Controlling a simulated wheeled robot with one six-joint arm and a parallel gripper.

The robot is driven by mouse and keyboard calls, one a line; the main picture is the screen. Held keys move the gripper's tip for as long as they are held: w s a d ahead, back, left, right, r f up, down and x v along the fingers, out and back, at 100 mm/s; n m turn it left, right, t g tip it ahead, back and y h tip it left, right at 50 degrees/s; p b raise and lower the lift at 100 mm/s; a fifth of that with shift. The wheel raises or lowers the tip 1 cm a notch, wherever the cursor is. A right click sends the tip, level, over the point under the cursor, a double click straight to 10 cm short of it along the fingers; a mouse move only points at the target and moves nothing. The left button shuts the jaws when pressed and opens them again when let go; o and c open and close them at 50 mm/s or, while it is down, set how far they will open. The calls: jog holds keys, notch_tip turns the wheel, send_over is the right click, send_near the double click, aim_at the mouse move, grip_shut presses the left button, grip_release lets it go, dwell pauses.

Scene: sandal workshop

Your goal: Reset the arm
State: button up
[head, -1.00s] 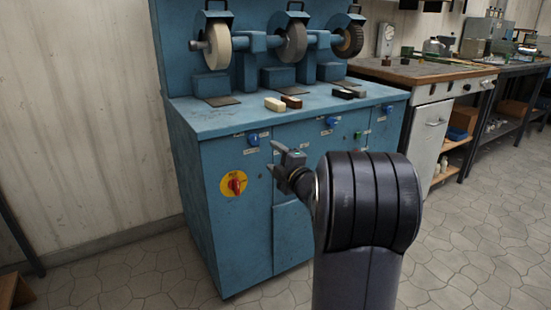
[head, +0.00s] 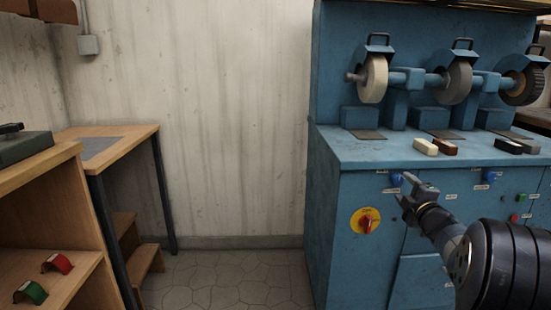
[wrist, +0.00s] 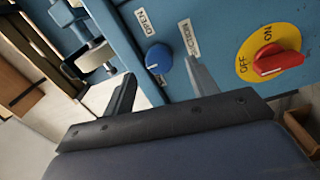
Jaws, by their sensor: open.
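My gripper (head: 413,199) is in front of the blue grinding machine (head: 345,185), at the right of the head view. Its jaws are open with nothing between them. In the wrist view the two fingers of my gripper (wrist: 160,85) point toward the machine's front panel. A blue knob (wrist: 158,58) shows between the fingertips; I cannot tell whether they touch it. A red rotary switch on a yellow disc (head: 366,221) is left of my gripper in the head view. It also shows at the right of the wrist view (wrist: 277,60).
Grinding wheels (head: 373,79) stand above the machine's top, with a cream block (head: 426,147) and several other blocks. A wooden shelf (head: 75,280) at left holds a red item (head: 57,263) and a green item (head: 31,292). Tiled floor (head: 235,280) is clear between shelf and machine.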

aim_at(399, 182)
jog(key=shift+w+a, duration=0.1)
jog(key=shift+w, duration=1.55)
jog(key=shift+r, duration=0.1)
jog(key=shift+s, duration=0.1)
